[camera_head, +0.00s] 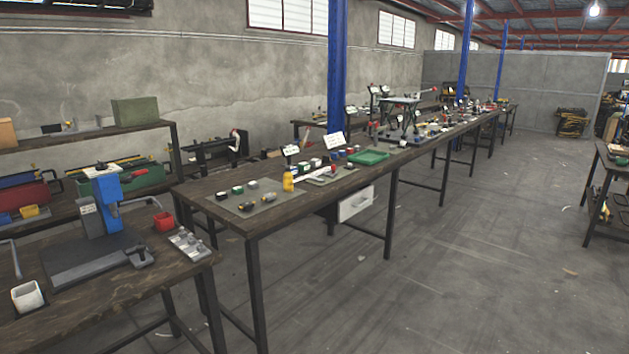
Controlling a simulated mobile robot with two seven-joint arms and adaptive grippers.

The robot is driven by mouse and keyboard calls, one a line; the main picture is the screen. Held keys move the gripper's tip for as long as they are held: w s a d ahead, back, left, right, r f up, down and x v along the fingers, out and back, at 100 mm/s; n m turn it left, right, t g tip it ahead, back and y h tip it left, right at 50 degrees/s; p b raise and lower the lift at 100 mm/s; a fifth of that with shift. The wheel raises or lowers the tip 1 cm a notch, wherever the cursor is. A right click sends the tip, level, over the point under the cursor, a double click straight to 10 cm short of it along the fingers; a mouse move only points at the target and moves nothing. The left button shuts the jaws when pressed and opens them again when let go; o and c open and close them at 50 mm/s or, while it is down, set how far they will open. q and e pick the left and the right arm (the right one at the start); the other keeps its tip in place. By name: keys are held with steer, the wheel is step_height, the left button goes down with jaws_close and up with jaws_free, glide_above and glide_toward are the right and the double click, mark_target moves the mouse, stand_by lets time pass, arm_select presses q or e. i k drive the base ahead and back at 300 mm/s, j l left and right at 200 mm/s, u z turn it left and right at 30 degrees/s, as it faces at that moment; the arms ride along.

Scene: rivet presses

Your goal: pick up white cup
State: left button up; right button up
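A white cup (28,297) stands upright at the near left, on the near workbench (130,295). Neither of my grippers shows in the head view.
A blue press (104,205) on a dark base plate stands behind the cup. A long workbench (262,224) with small items runs into the distance. The concrete floor (440,270) at right is mostly clear.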

mark_target(26, 297)
steer(key=u, duration=1.6)
